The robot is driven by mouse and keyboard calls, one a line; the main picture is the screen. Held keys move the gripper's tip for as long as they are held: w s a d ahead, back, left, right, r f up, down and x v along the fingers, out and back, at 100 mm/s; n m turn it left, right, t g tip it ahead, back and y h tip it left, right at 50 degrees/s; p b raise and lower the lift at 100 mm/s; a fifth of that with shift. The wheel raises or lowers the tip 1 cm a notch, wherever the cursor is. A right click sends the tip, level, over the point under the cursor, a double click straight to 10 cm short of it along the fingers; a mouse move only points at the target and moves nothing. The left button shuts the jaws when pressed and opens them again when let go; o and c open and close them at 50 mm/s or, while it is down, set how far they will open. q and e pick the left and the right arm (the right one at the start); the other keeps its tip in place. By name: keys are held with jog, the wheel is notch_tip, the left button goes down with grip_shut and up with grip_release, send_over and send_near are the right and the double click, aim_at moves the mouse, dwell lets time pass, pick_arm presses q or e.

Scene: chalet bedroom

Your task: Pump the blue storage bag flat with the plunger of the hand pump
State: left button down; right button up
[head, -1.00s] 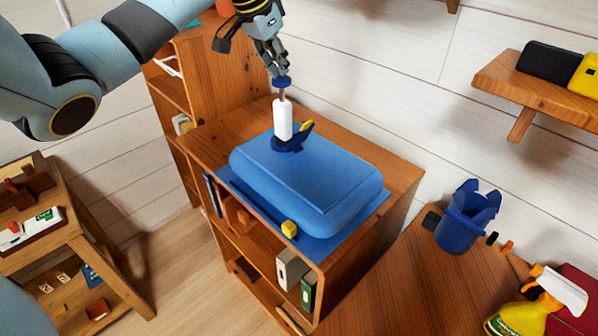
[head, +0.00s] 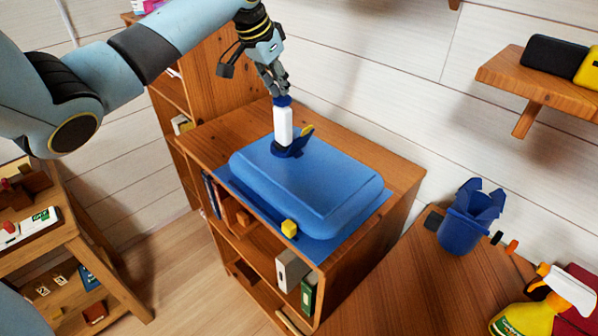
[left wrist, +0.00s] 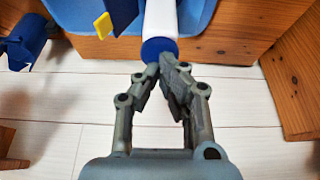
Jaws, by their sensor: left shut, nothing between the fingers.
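The blue storage bag (head: 310,180) lies puffed on top of a wooden shelf unit; part of it also shows in the left wrist view (left wrist: 200,12). The hand pump (head: 283,125) stands upright on the bag, with a white barrel, a dark blue foot and a blue plunger knob (head: 282,101) close to the barrel's top. My left gripper (head: 280,93) is shut and empty, its fingertips against the knob from above. In the left wrist view the fingertips (left wrist: 157,68) meet at the blue knob (left wrist: 158,50). My right gripper is not in view.
A blue bin (head: 470,215) and a yellow spray bottle (head: 540,305) stand on a wooden surface at right. A wall shelf (head: 530,95) hangs at upper right. A low wooden shelf (head: 70,250) stands at left.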

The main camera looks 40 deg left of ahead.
pick_arm(q)
notch_tip(320, 180, up, 2)
jog(key=shift+r+p, duration=0.15)
jog(key=shift+p, duration=0.9)
jog(key=shift+r, duration=1.15)
